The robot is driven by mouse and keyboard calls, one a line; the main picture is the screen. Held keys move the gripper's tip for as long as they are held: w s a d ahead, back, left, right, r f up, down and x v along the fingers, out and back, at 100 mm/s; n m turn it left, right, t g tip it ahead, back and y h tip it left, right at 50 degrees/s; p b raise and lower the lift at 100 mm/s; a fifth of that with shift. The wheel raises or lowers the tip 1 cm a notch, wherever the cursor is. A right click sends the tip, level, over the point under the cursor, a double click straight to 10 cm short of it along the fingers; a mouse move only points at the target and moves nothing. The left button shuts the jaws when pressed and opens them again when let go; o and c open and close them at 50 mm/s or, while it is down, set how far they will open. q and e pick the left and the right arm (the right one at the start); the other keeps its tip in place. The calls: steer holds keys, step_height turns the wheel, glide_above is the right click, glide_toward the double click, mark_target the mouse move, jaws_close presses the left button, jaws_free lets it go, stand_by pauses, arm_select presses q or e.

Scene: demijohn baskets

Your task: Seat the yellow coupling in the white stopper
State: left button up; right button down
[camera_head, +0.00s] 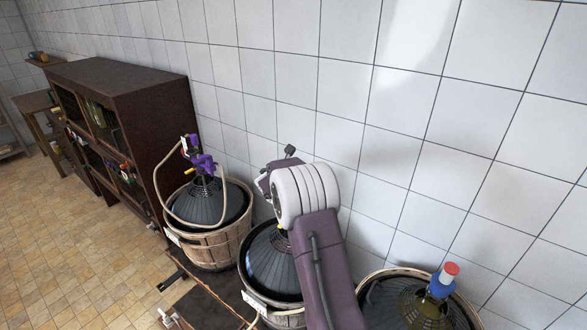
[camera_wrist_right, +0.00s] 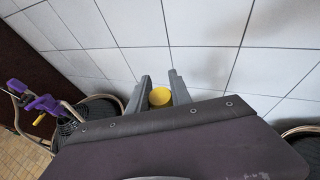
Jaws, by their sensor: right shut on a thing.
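The yellow coupling (camera_wrist_right: 160,97) shows in the right wrist view as a round yellow end held between the two grey fingers. My right gripper (camera_wrist_right: 160,84) is shut on it, in front of the tiled wall. In the head view my right arm comes in from below and covers the neck of the middle demijohn (camera_head: 262,262); the fingers and the coupling are hard to make out there. I cannot see the white stopper in either view; the middle demijohn's neck is hidden. My left gripper is not in view.
A basketed demijohn (camera_head: 203,203) with a purple clamp-like fitting (camera_head: 203,162) and a looped hose stands left. Another, at right, carries a blue and red top (camera_head: 443,280). A dark cabinet (camera_head: 120,110) stands at the far left. The tiled wall (camera_head: 420,150) is close behind the baskets.

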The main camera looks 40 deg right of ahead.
stand_by(0.8)
steer(key=shift+f+b, duration=2)
steer(key=shift+b, duration=0.45)
steer(key=c, duration=1.3)
jaws_free()
steer(key=shift+c, duration=0.2)
steer(key=shift+o, duration=1.2)
steer(key=shift+s, duration=0.15)
steer(key=shift+d+r, duration=0.1)
